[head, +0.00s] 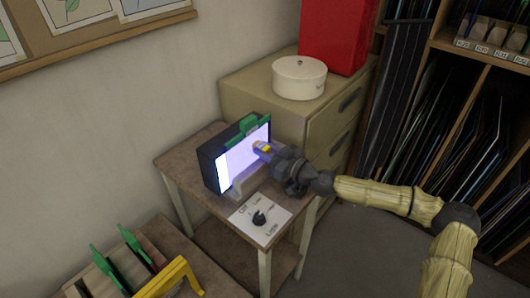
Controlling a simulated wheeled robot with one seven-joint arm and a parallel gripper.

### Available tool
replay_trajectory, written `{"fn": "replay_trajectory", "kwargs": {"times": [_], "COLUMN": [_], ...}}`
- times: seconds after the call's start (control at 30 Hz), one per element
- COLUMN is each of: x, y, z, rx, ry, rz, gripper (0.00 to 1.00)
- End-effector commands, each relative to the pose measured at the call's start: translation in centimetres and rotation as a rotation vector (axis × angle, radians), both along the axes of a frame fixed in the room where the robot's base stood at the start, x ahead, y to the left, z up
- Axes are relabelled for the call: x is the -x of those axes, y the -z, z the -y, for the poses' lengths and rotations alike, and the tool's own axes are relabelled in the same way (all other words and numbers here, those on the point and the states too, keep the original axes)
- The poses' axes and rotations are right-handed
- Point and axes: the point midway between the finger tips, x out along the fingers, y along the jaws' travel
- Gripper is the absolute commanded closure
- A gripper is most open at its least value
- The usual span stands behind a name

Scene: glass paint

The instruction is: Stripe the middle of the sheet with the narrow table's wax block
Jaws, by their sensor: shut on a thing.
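The sheet (237,162) stands upright against a dark box and glows pale violet-white. A green clip (247,123) shows at its top edge. My gripper (264,149) is at the upper right part of the sheet, shut on a small block with yellow on it, which I take for the wax block (261,146). The block's end is at or very close to the sheet's face; I cannot tell whether it touches. No stripe is clear on the sheet at this size. My gripper and the block hide part of the sheet's right side.
The box stands on a small wooden table (197,155) with a labelled lamp dial (259,218) in front. A cabinet (258,91) with a round white tin (299,77) is behind. A yellow rack (166,279) and green-topped pieces are at lower left. Shelves stand at right.

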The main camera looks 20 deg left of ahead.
Motion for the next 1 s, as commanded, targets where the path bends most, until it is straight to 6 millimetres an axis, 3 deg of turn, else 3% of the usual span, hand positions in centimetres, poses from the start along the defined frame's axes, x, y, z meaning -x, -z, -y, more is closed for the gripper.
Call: {"fn": "replay_trajectory", "kwargs": {"times": [0.6,1.0], "x": [-3.5,-3.5], "y": [0.2,0.1], "z": [1.3,1.4], "rx": [0.000,0.000], "ry": [0.001,0.000], "rz": [0.002,0.002], "gripper": [0.98,0.98]}}
